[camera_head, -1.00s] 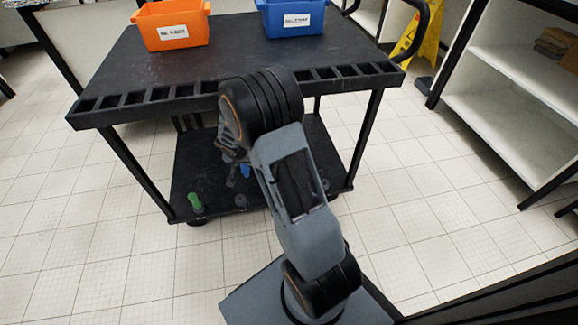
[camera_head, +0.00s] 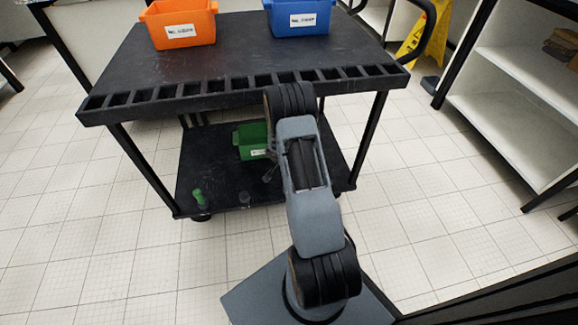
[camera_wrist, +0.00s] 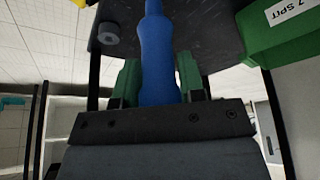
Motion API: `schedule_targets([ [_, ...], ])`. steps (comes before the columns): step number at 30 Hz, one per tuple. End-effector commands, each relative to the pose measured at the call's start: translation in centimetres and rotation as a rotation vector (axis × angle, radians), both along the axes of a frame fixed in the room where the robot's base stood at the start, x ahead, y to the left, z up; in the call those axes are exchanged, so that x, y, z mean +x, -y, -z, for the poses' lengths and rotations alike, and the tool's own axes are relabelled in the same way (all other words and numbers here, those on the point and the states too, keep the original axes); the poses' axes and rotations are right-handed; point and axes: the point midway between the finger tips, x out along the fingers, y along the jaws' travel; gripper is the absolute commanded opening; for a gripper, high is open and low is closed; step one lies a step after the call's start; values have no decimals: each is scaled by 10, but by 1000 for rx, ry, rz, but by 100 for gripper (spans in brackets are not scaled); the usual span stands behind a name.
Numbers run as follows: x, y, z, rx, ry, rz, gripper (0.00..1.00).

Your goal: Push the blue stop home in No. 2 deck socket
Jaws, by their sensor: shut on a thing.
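The blue stop (camera_wrist: 157,60) stands between the two green fingers of my gripper (camera_wrist: 159,76) in the wrist view, and the gripper is shut on it. Its far end runs out of the top of the picture, so I cannot see whether it touches a socket. A grey round socket (camera_wrist: 109,34) shows on the dark deck to its left. In the head view my arm hides the blue stop and most of the gripper. A dark round socket (camera_head: 246,199) sits on the cart's lower deck (camera_head: 222,194). I cannot read which socket is No. 2.
A green stop (camera_head: 199,198) stands at the lower deck's front left. A green bin (camera_head: 250,141) stands farther back on that deck. The slotted upper shelf (camera_head: 230,62) overhangs it, carrying orange (camera_head: 180,24) and blue (camera_head: 299,18) bins. A cart leg (camera_head: 370,140) stands right of my arm.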

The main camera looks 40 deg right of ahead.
Motion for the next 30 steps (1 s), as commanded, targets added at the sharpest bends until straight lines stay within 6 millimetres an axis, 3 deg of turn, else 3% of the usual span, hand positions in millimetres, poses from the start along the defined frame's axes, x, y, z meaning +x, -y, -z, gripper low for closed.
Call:
schedule_targets([
  [8,0,-1,5,-1,2,-2,12],
  [18,0,-1,34,-1,0,-2,12],
  [30,0,-1,54,-1,1,-3,12],
])
